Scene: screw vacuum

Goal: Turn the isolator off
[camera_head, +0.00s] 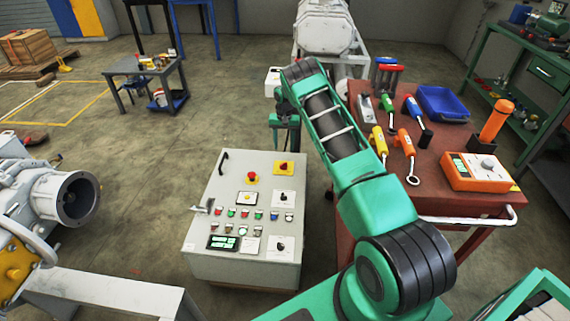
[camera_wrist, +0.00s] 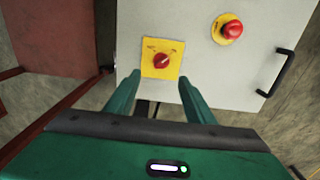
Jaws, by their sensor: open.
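The isolator is a red rotary knob on a square yellow plate (camera_head: 283,168) at the far edge of the grey control panel (camera_head: 235,235). In the wrist view the red knob (camera_wrist: 162,61) sits on its plate with its grip slanted toward the upper right; the plate's lettering is too small to read. My gripper (camera_wrist: 161,80) is open and empty, its two green fingers on either side of a gap that lines up with the knob. The fingers look apart from the knob. In the head view my gripper (camera_head: 286,146) hangs just beyond the panel's far edge, near the plate.
A red emergency stop button (camera_head: 252,178) on a yellow base stands beside the isolator; it also shows in the wrist view (camera_wrist: 232,30). A black handle (camera_wrist: 283,73) is on the panel's edge. A red tool cart (camera_head: 460,200) with several tools stands close on the right.

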